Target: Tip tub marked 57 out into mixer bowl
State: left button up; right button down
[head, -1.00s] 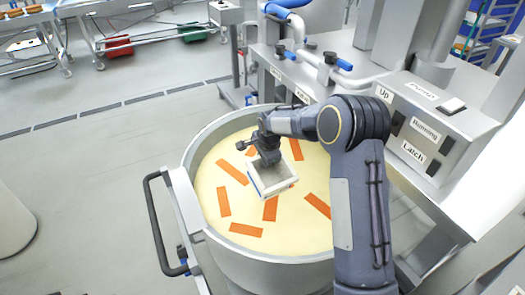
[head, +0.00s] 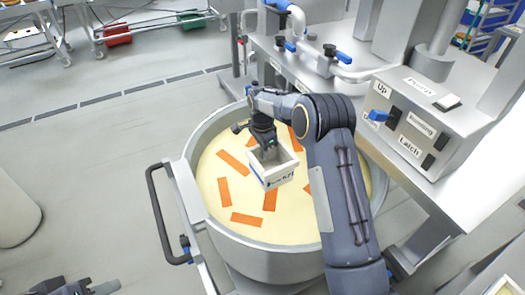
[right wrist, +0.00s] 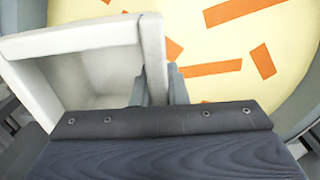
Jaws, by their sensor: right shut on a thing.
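The mixer bowl (head: 196,190) is a large round steel vessel holding pale yellow contents with several orange strips on them. My right gripper (head: 268,146) is over the bowl, shut on the wall of a small white tub (head: 279,180). The tub's open top shows, and its label is too small to read surely. In the right wrist view the jaws (right wrist: 160,88) pinch the tub's wall (right wrist: 85,38), and the visible inside looks bare. The tub looks somewhat tilted. My left gripper (head: 75,287) shows only partly at the bottom edge; its jaws are unclear.
A black handle (head: 158,215) sticks out at the bowl's left. A control panel (head: 408,120) with a blue-handled switch stands at the right. Pale boxes show at the bottom edge, one at the right corner (head: 503,288).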

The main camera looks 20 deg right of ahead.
jog(key=shift+r, duration=3.4)
jog(key=shift+f, duration=0.1)
